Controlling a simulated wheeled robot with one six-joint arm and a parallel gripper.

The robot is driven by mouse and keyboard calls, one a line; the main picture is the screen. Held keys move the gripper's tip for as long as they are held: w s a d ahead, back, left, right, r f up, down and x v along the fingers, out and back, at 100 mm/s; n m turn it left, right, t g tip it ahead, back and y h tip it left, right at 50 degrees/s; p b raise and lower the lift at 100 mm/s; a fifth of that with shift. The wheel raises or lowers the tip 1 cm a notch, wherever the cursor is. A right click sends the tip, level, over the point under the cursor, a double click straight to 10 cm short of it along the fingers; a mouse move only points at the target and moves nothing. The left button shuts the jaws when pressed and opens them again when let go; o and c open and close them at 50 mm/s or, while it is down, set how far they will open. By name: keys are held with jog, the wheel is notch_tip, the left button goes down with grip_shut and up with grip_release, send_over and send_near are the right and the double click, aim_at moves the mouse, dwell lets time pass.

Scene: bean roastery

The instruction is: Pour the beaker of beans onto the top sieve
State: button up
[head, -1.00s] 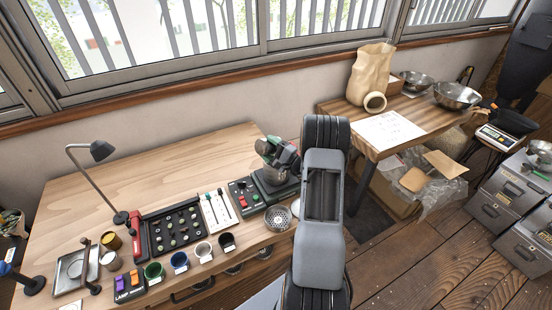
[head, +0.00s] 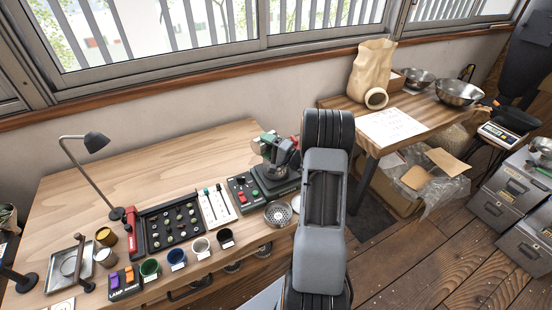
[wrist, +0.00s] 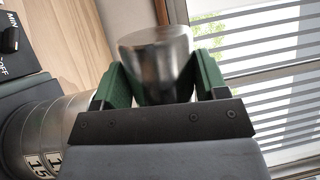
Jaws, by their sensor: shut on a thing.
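In the wrist view, my gripper (wrist: 152,80) has its green fingers shut on a shiny metal beaker (wrist: 158,55). I cannot see beans in it, and its tilt is unclear. A metal cylinder with number labels, seemingly the sieve stack (wrist: 45,125), shows at lower left, partly behind the gripper and apart from the beaker. In the head view, a round perforated metal dish (head: 278,214) sits at the bench's front right; whether it is the top sieve I cannot tell. Green and dark parts around my gripper overlap there, partly behind my arm.
The wooden bench (head: 190,150) carries a control box (head: 243,190), a black tray of small pieces (head: 172,227), several coloured cups and a lamp (head: 96,142). Its back is clear. A second table (head: 420,110) at right holds a tan vessel (head: 372,70) and metal bowls.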

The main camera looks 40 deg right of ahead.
aim_at(261, 153)
jog(key=shift+a+r+n+b, duration=0.1)
jog(key=shift+r+n+b, duration=0.05)
jog(key=shift+n+b, duration=0.3)
jog(key=shift+a+f+n+g+b, duration=0.15)
jog(key=shift+f+n+g+b, duration=0.4)
jog(key=shift+b, duration=0.45)
jog(key=shift+s+a+f+n+b, duration=0.15)
jog(key=shift+a+n, duration=0.25)
jog(key=shift+n, duration=0.2)
jog(key=shift+a+f+n+b, duration=0.15)
jog(key=shift+a+n, duration=0.25)
jog(key=shift+n, duration=0.2)
jog(key=shift+f+n+g, duration=0.35)
jog(key=shift+f+n, duration=0.05)
jog(key=shift+n, duration=0.3)
jog(key=shift+r+n+g+h+p, duration=0.3)
jog(key=shift+r+n+h+p, duration=0.1)
jog(key=shift+r+n, duration=0.25)
jog(key=shift+d+r+n, duration=0.1)
jog(key=shift+r+n, duration=0.1)
jog(key=shift+n, duration=0.45)
jog(key=a+f+n+g+h+b, duration=0.1)
jog(key=a+f+n+h+b, duration=0.2)
jog(key=f+n+b, duration=0.4)
notch_tip(261, 153, down, 3)
jog(key=a+b, duration=0.1)
jog(key=b, duration=0.3)
jog(key=shift+a+n+h, duration=0.2)
jog(key=shift+n+h, duration=0.1)
